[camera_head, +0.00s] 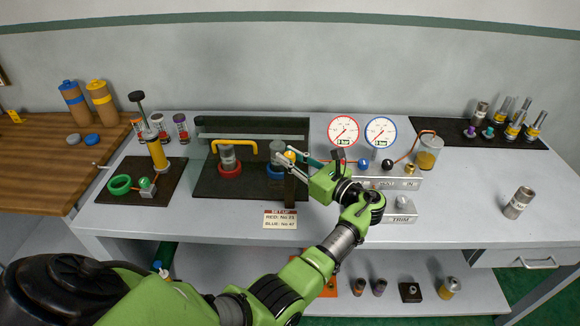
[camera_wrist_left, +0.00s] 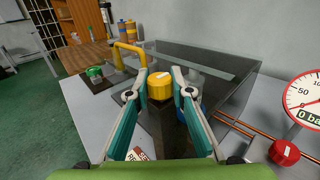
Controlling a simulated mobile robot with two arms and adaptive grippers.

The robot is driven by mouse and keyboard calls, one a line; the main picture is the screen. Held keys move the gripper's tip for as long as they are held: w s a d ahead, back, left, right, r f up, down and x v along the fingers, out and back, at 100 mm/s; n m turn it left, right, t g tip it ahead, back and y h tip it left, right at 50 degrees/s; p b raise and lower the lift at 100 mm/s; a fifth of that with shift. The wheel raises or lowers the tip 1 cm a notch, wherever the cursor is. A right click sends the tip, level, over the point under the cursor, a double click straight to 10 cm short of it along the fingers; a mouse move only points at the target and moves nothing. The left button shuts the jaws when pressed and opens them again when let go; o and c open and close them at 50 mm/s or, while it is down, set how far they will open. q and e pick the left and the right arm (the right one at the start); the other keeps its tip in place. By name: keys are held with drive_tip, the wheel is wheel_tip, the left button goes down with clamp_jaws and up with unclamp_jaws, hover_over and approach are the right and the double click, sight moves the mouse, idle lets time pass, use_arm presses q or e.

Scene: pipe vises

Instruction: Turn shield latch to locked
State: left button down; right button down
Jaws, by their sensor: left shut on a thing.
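The shield is a dark see-through cover (camera_head: 252,125) over the pipe vises at the back of the bench, with a yellow bar handle (camera_head: 234,143). Its latch is a yellow knob (camera_head: 290,155) at the shield's right front corner; in the left wrist view the knob (camera_wrist_left: 160,86) shows from close up, with a small white mark on top. My left gripper (camera_head: 287,159) has its fingers on either side of the knob and is shut on it. The fingers partly hide the knob in the head view. My right gripper is not in view.
A red vise (camera_head: 230,170) and a blue vise (camera_head: 275,172) sit under the shield. Two gauges (camera_head: 362,132) and a metal control box (camera_head: 390,183) stand right of my gripper. A set-up card (camera_head: 280,218) lies at the front edge. The bench's right side is mostly clear around one pipe (camera_head: 518,203).

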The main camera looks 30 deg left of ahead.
sight(294, 160)
use_arm(q)
drive_tip(key=shift+n+g+b, duration=0.45)
drive_tip(key=shift+n+g, duration=0.05)
drive_tip(key=shift+g, duration=0.3)
drive_tip(key=shift+r, duration=0.1)
drive_tip(key=c, duration=1.8)
unclamp_jaws()
drive_tip(key=shift+a, duration=0.1)
drive_tip(key=d, duration=0.7)
drive_tip(key=shift+s+d, duration=0.25)
drive_tip(key=shift+s, duration=0.1)
